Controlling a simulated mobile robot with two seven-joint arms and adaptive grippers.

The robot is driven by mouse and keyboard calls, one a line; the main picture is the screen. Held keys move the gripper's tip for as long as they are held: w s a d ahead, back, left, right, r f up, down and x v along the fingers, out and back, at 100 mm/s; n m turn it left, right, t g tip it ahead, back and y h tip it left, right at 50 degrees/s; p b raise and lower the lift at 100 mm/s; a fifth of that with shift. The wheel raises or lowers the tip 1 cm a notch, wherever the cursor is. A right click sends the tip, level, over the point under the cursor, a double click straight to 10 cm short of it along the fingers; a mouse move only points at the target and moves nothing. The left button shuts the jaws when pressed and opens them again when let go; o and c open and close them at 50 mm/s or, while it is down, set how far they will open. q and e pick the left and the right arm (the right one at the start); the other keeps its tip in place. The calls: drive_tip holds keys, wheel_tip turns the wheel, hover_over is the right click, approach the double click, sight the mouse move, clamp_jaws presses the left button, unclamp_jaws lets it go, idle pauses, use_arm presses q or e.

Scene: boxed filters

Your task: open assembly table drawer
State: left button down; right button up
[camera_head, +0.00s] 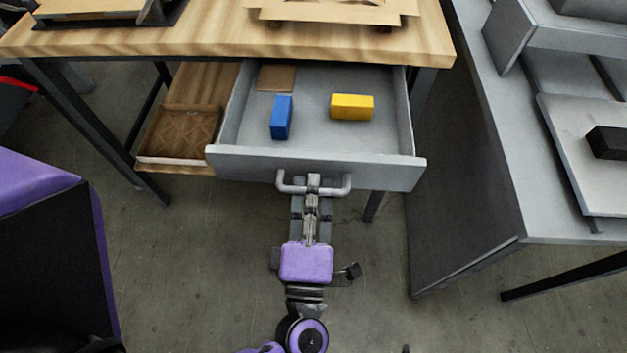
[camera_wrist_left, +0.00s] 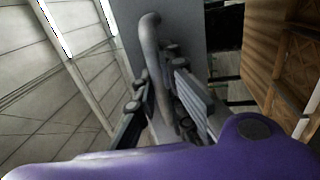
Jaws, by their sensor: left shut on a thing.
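The assembly table (camera_head: 425,45) has a wooden top. Its grey drawer (camera_head: 235,165) is pulled out toward me, with the inside in plain view. A metal bar handle (camera_head: 343,184) is on the drawer front. My left gripper (camera_head: 313,185) is shut on the handle near its middle. In the left wrist view the handle (camera_wrist_left: 152,50) runs between the fingers of the left gripper (camera_wrist_left: 170,100). Inside the drawer lie a blue block (camera_head: 282,117), a yellow block (camera_head: 352,107) and a flat brown piece (camera_head: 276,78). My right gripper is not in view.
A wooden shelf with a brown tray (camera_head: 180,134) is left of the drawer under the table. A grey bench (camera_head: 470,150) stands close on the right. Cardboard pieces (camera_head: 335,12) lie on the tabletop. The floor in front of the drawer is clear around my arm.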

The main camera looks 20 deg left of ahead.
use_arm(q)
drive_tip(key=c, duration=1.8)
unclamp_jaws()
